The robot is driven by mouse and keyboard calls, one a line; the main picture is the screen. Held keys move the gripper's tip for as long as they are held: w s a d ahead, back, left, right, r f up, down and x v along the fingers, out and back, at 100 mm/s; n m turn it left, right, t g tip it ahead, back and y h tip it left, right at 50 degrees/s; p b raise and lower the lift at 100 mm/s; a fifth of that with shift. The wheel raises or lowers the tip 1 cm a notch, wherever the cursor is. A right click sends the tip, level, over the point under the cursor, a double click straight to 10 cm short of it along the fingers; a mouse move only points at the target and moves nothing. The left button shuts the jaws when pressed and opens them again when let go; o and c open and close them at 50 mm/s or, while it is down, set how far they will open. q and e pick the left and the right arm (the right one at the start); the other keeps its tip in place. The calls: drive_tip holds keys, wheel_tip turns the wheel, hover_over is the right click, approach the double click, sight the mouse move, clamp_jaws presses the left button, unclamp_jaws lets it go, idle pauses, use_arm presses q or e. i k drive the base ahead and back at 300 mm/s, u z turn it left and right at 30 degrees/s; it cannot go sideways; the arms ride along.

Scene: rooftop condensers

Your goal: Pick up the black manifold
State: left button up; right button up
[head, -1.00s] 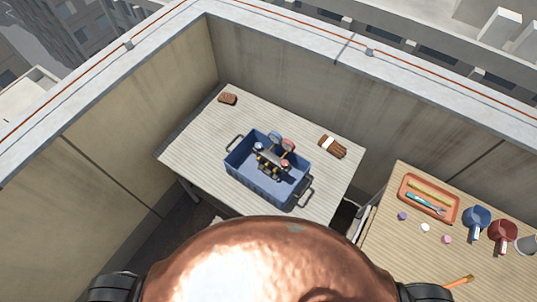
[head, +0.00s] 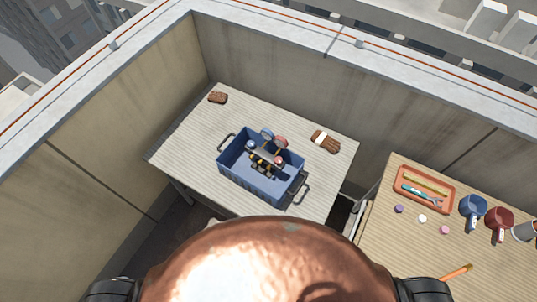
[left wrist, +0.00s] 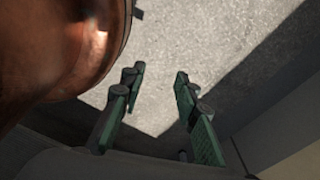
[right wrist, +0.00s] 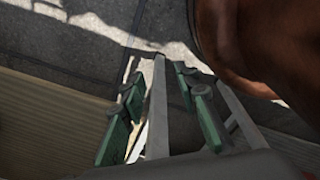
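The manifold (head: 264,160) sits inside a blue crate (head: 238,179) on a wooden table. It has a dark body, a blue and a red gauge on top and brass-coloured fittings. My left gripper (left wrist: 155,84) is open and empty over grey floor in the left wrist view. My right gripper (right wrist: 158,80) is open and empty in the right wrist view, with a table edge to its left. Neither gripper shows in the head view, and both are away from the manifold.
A second table at right holds an orange tray (head: 425,206), a blue mug (head: 473,207) and a red mug (head: 499,222). Walls enclose the tables behind.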

sight(264, 163)
drive_tip(key=z, duration=2.2)
drive_tip(key=k, duration=1.25)
drive_tip(key=u, duration=1.8)
drive_tip(key=i, duration=0.5)
drive_tip(key=z, duration=0.05)
